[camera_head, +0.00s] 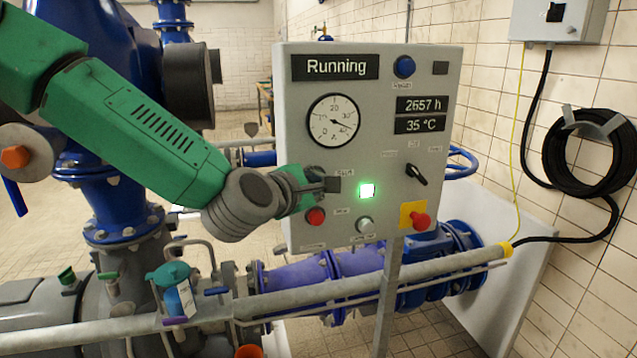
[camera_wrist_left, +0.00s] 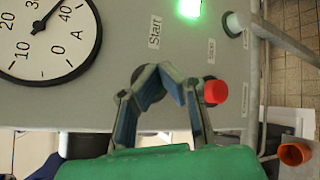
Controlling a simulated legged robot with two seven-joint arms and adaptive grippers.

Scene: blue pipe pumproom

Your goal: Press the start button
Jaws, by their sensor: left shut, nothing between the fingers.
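The grey control panel (camera_head: 385,75) stands in front of me, and its display (camera_head: 336,67) reads "Running". A green lamp (camera_head: 367,191) on it is lit; it also shows in the wrist view (camera_wrist_left: 190,8). My left gripper (camera_head: 332,184) is shut and empty, its tips at the panel face. In the wrist view the gripper (camera_wrist_left: 160,72) is below the "Start" label (camera_wrist_left: 155,32). The fingers largely cover the start button there; whether they touch it or it is pressed in, I cannot tell. My right gripper is not in view.
A red button (camera_head: 316,216) is just below the gripper. A white knob (camera_head: 365,226), a black selector (camera_head: 416,174), a red stop button on yellow (camera_head: 420,220) and a blue button (camera_head: 404,67) share the panel. A gauge (camera_head: 333,120) sits above. Pipes (camera_head: 310,283) run below.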

